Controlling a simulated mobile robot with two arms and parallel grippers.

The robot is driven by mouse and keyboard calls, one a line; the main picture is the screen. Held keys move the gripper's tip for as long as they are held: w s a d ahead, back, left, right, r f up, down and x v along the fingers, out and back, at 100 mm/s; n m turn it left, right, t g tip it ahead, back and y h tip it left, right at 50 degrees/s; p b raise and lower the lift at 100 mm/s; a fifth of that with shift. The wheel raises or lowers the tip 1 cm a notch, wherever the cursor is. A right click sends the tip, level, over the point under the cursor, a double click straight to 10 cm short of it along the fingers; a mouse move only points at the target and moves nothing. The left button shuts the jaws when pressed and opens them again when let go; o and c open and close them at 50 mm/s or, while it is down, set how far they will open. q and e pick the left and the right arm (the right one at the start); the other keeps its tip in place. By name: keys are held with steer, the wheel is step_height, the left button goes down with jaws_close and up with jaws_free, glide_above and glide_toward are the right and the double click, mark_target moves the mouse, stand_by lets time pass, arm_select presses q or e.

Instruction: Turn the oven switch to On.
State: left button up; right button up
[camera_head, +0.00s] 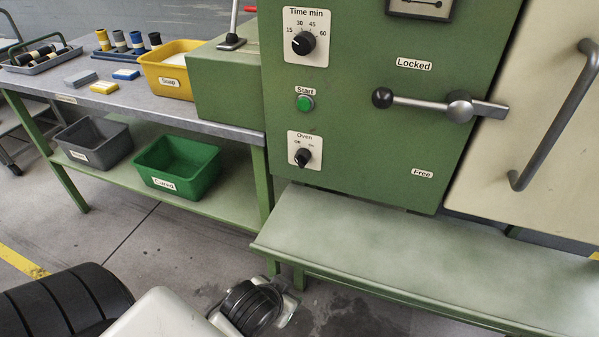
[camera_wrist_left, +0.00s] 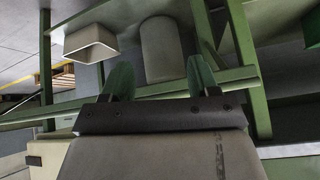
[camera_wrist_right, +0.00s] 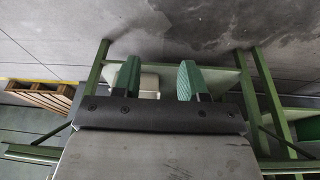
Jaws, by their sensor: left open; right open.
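The oven switch (camera_head: 302,158) is a small black knob on a white plate marked "Oven", low on the green machine front (camera_head: 350,130). Its plate has two small position labels, left and right; I cannot tell for certain which one the knob points at. My left gripper (camera_wrist_left: 159,80) is open and empty in the left wrist view, facing green frame bars. My right gripper (camera_wrist_right: 157,80) is open and empty in the right wrist view, over a green frame and floor. Neither gripper's fingers show clearly in the head view, and neither is at the switch.
Above the switch are the green Start button (camera_head: 304,103) and the time dial (camera_head: 303,43). A ball-ended lever (camera_head: 415,102) sits to the right, near "Locked". A green shelf (camera_head: 400,245) juts out below. The workbench (camera_head: 140,108) with bins stands left.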

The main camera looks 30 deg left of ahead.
arm_select(q)
steer(key=w+a+r+n+t+y, duration=0.1)
steer(key=w+a+r+t, duration=0.15)
steer(key=r, duration=0.35)
steer(key=w+a+r+n+t+y, duration=0.1)
steer(key=w+a+r+t, duration=0.1)
steer(key=w+r+t, duration=0.25)
steer(key=n+t+y, duration=0.1)
steer(key=t, duration=0.2)
glide_toward(299, 164)
steer(key=b+x, duration=0.1)
steer(key=x, duration=0.9)
steer(key=shift+w+a, duration=0.1)
steer(key=shift+w, duration=0.1)
arm_select(e)
step_height(299, 164, down, 12)
steer(key=shift+s, duration=0.45)
arm_select(q)
steer(key=shift+c, duration=0.2)
arm_select(e)
steer(key=shift+r, duration=0.1)
arm_select(q)
steer(key=c, duration=0.9)
arm_select(e)
steer(key=shift+r, duration=0.1)
